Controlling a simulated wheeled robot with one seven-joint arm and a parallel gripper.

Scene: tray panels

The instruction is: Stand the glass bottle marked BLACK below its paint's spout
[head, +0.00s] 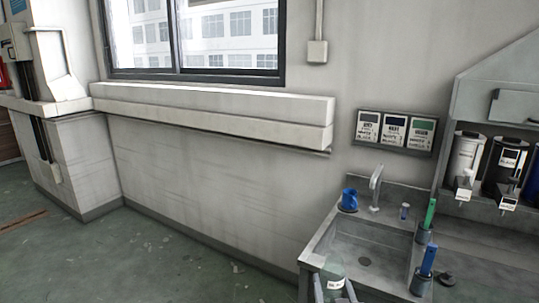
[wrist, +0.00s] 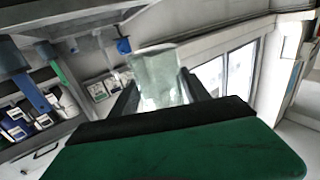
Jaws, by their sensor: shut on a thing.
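My gripper (head: 335,292) is shut on a clear glass bottle (head: 334,270) at the bottom of the head view, in front of the sink. The bottle's white label shows dark letters that seem to begin with BL; the rest is hidden or too small. In the wrist view the pale, see-through bottle (wrist: 158,75) is between the two dark fingers (wrist: 160,98). A black paint dispenser (head: 503,166) hangs at the right of the head view, with a tagged spout (head: 508,202) under it. A white dispenser (head: 465,156) with its own spout hangs to its left. The spout tags are unreadable.
A steel sink (head: 345,236) with a tap (head: 376,186) lies between the bottle and the dispensers. Three colour cards (head: 395,131) hang on the wall.

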